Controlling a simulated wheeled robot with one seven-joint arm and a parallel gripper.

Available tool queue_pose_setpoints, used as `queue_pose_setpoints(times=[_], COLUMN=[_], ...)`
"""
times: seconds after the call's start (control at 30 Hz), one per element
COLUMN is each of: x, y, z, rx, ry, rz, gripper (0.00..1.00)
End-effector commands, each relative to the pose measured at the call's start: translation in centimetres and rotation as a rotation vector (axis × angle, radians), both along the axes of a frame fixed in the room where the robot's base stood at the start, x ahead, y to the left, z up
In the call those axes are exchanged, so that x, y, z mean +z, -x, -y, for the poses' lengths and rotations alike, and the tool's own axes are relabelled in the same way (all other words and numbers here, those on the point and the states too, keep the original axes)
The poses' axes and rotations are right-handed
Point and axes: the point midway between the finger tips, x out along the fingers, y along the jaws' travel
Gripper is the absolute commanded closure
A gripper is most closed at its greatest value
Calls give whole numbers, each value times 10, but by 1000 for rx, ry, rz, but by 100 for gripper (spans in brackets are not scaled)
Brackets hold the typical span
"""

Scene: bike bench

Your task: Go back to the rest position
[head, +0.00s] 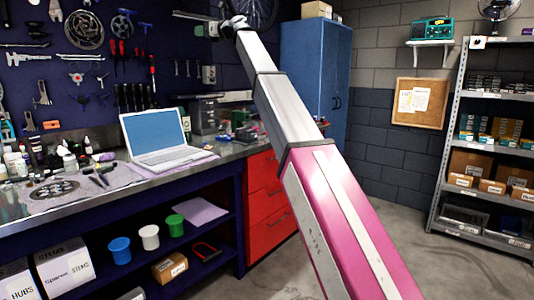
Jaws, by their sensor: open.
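My arm rises from the lower right, across the middle of the head view, to the top. My gripper (214,20) is small at its far end, high in front of the tool wall near the hanging wheel. It is open, and I see nothing held in it. Its finer shape is hard to make out at this size. It appears well above the workbench (215,160) and apart from the things on it. My arm hides part of the blue cabinet, the red drawers and the floor.
A laptop (155,137) and many small bottles and parts cover the bench. A tool wall (60,75) hangs behind. A blue cabinet (310,70) stands at the back, red drawers (268,205) under the bench, and a stocked metal shelf (450,150) at right. Floor (400,215) is clear right of my arm.

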Motion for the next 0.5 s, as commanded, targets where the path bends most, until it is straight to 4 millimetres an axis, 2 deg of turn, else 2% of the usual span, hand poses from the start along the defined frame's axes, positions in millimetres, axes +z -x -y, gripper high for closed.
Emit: queue_pose_setpoints(times=[0.07,0.27,0.37,0.5], x=[-2,-34,-51,-84], y=[0,-6,-8,-13], z=[0,8,13,22], rx=[-1,-15,-22,-34], ry=[3,58,91,149], rz=[1,33,53,85], gripper=[43,43,43,43])
